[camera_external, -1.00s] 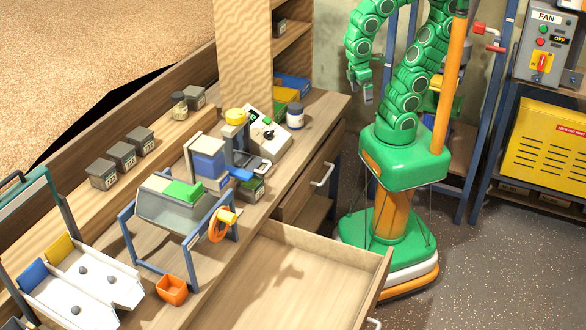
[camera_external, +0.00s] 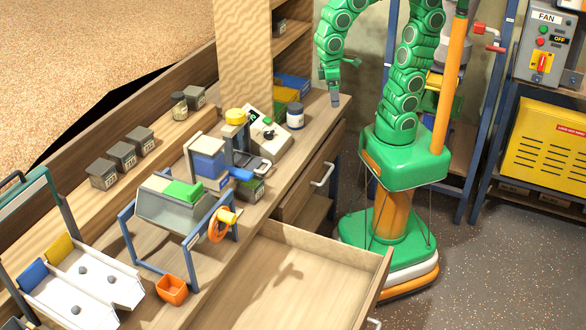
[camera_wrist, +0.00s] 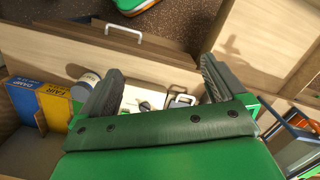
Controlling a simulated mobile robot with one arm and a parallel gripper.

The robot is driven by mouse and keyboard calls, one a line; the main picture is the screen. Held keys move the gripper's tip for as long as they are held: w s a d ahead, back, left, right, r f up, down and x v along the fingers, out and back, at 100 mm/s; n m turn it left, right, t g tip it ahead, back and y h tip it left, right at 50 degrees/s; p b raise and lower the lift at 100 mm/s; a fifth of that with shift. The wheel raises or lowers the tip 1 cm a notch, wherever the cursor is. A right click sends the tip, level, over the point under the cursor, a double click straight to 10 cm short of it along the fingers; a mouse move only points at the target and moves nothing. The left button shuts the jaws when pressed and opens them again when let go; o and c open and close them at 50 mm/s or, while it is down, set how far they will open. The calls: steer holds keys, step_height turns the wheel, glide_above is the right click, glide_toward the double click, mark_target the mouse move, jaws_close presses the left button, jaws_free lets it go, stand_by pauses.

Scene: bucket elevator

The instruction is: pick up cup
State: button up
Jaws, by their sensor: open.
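A small orange square cup (camera_external: 172,289) stands upright on the bench at the lower left, beside the blue-legged hopper frame (camera_external: 128,238). It is the only cup-like thing I can make out, and I cannot find it in the wrist view. My gripper (camera_external: 335,98) hangs near the far right end of the bench, well away from the cup. In the wrist view my gripper (camera_wrist: 161,75) has its two dark fingers spread apart, with nothing between them.
An open drawer (camera_external: 320,262) juts from the bench front. Blue and yellow boxes (camera_wrist: 38,100) show in the wrist view.

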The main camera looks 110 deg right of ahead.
steer(key=w+a+f+m+t+y, duration=0.2)
steer(key=w+m, duration=0.9)
steer(key=w, duration=2.2)
steer(key=w+d+f+m+t, duration=0.1)
steer(key=w+d+f+m, duration=0.2)
steer(key=w+f, duration=0.3)
steer(key=w+d+f+m, duration=0.3)
steer(key=w+f+m, duration=0.3)
steer(key=w, duration=0.5)
steer(key=w+d+f+m+t, duration=0.1)
steer(key=w+d+f+m, duration=0.2)
steer(key=w, duration=0.6)
step_height(320, 180, down, 3)
steer(key=shift+w+m+t, duration=0.15)
steer(key=shift+m+t, duration=0.15)
steer(key=shift+m, duration=0.8)
steer(key=shift+w+d+f+m, duration=0.25)
steer(key=shift+w+f+m, duration=0.2)
steer(key=shift+f, duration=0.2)
steer(key=shift+x, duration=1.1)
steer(key=shift+a+x, duration=0.2)
steer(key=shift+x, duration=0.65)
steer(key=shift+a+x, duration=0.2)
steer(key=shift+x, duration=1.5)
steer(key=shift+w+r, duration=0.1)
steer(key=shift+w, duration=0.05)
